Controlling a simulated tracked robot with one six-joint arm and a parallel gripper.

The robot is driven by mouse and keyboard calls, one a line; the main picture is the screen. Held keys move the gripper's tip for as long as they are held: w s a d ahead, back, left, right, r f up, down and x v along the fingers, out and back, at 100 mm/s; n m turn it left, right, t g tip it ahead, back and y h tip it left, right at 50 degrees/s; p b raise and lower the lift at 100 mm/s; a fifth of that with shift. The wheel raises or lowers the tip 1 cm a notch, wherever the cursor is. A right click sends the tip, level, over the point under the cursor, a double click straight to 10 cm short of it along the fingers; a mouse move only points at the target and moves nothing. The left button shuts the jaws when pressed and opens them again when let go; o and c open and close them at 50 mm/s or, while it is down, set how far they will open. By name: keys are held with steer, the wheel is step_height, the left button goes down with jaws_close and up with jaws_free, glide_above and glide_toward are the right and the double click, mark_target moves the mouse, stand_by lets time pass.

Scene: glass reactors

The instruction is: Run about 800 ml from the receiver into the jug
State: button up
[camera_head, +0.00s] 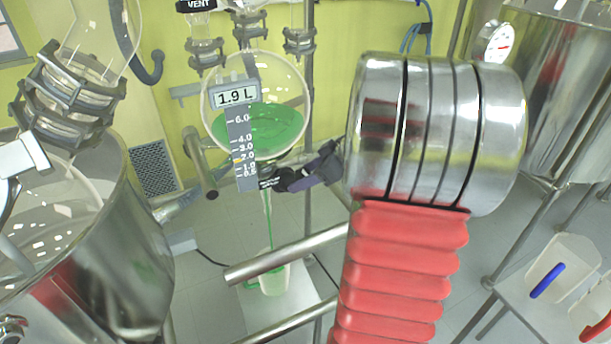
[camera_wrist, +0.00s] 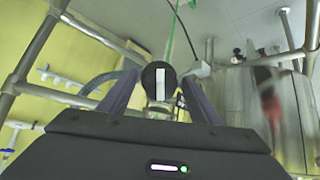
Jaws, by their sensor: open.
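The receiver (camera_head: 255,85) is a round glass vessel holding green liquid; its display (camera_head: 233,96) reads 1.9 L. A thin green stream (camera_head: 269,222) falls from its outlet toward the pale jug (camera_head: 274,282) on the floor plate below. The stream also shows in the wrist view (camera_wrist: 172,32). The liquid level in the jug is too small to tell. My gripper (camera_head: 282,182) is at the receiver's outlet. In the wrist view my gripper (camera_wrist: 160,88) is open, its fingers either side of a round black valve knob (camera_wrist: 149,76) with an upright white bar.
Metal rails (camera_head: 285,254) cross in front of the jug. A steel vessel (camera_head: 110,255) stands at left and a steel tank (camera_head: 570,90) at right. A side table (camera_head: 520,312) at lower right carries white containers, one with a blue handle (camera_head: 547,281).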

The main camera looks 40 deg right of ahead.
steer(key=c, duration=1.1)
steer(key=shift+o, duration=0.2)
steer(key=shift+m, duration=0.3)
steer(key=m, duration=0.2)
steer(key=m+y, duration=0.1)
steer(key=m, duration=0.1)
steer(key=shift+d+y, duration=0.1)
steer(key=shift+y, duration=0.2)
steer(key=m+y, duration=0.1)
steer(key=m, duration=0.5)
steer(key=shift+d+y, duration=0.1)
steer(key=shift+y, duration=0.3)
steer(key=m+t+y, duration=0.1)
steer(key=m, duration=0.5)
steer(key=shift+d+f, duration=0.1)
steer(key=shift+f, duration=0.05)
steer(key=m, duration=0.2)
steer(key=m+t, duration=0.1)
steer(key=m, duration=0.2)
steer(key=shift+s+f+m+t, duration=0.1)
steer(key=shift+m+t, duration=0.2)
